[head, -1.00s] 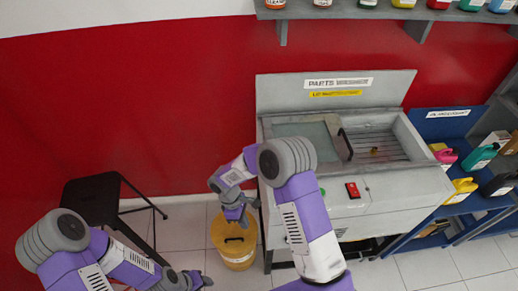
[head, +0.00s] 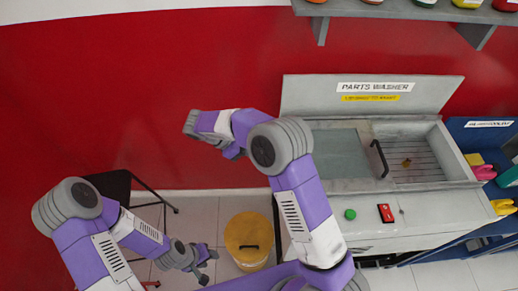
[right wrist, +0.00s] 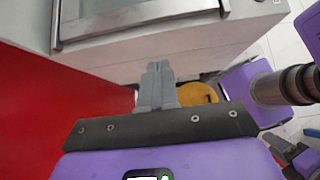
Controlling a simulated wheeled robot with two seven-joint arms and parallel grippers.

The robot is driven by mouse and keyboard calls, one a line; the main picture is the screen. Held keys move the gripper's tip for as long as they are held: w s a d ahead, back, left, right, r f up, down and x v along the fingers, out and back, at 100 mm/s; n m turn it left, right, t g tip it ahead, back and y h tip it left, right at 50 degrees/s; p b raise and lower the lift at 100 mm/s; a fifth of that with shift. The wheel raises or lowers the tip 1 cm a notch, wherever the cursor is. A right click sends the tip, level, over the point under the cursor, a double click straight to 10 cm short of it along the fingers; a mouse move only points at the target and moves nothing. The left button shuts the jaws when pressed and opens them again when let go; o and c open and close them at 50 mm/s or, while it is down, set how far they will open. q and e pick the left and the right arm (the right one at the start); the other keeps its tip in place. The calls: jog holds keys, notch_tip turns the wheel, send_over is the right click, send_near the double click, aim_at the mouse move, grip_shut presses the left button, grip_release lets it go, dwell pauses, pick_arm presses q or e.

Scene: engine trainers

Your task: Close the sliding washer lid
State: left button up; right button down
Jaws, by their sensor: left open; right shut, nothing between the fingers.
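The parts washer (head: 440,210) stands at the right in the head view. Its sliding lid (head: 338,155), a glassy grey panel with a black handle (head: 380,160), covers the left part of the basin. The right part of the basin (head: 415,166) is uncovered and shows a ribbed floor. My right arm is raised left of the washer. My right gripper (right wrist: 157,70) is shut and empty in the right wrist view, with the washer's edge and lid (right wrist: 140,14) beyond it. My left gripper (head: 205,264) is open and empty, low and left of the yellow bucket.
A yellow bucket (head: 248,238) stands on the floor left of the washer. A black stool (head: 110,187) is at the left by the red wall (head: 120,110). A blue rack (head: 480,140) with bottles is at the right. A shelf (head: 400,12) hangs above.

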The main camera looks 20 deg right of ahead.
jog(key=s+d+f+b, duration=0.2)
jog(key=d+f, duration=0.3)
jog(key=d, duration=0.4)
jog(key=shift+s+d+f, duration=0.2)
jog(key=shift+s+d, duration=0.05)
jog(key=shift+s, duration=0.05)
